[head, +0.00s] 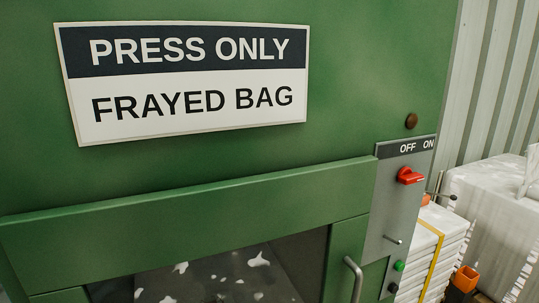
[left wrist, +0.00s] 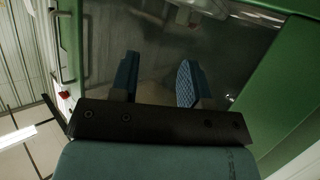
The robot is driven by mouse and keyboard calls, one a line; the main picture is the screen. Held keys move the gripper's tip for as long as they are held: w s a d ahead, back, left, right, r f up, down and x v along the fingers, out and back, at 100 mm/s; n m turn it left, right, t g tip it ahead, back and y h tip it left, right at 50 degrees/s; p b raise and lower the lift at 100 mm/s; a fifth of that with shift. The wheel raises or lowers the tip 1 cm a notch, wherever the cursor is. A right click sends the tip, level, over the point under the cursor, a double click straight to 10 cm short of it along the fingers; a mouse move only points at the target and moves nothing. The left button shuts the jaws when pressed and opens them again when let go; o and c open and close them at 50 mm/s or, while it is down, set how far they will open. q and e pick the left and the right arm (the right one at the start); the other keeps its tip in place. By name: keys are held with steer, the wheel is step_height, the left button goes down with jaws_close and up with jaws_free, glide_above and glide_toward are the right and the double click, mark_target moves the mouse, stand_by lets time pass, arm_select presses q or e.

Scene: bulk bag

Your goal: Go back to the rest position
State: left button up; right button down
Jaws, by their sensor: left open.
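My left gripper (left wrist: 159,80) shows in the left wrist view, with its two blue fingers apart and nothing between them. It is in front of the dark window of a green press (head: 200,195), with the window filling much of the background. My left gripper does not show in the head view. My right gripper is in neither view.
The press carries a "PRESS ONLY FRAYED BAG" sign (head: 185,82), a red switch (head: 409,176), a green button (head: 399,266) and a metal door handle (head: 354,277). White scraps show behind the window. At right are a strapped white stack (head: 420,250) and a large white bag (head: 490,205).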

arm_select(q)
steer(key=s+a+r+g+y+p, duration=0.1)
steer(key=r+p, duration=0.8)
steer(key=p, duration=0.9)
steer(key=shift+s+a+r+g+y+p, duration=0.3)
steer(key=shift+s+a+g+p, duration=0.15)
steer(key=shift+s+a, duration=0.6)
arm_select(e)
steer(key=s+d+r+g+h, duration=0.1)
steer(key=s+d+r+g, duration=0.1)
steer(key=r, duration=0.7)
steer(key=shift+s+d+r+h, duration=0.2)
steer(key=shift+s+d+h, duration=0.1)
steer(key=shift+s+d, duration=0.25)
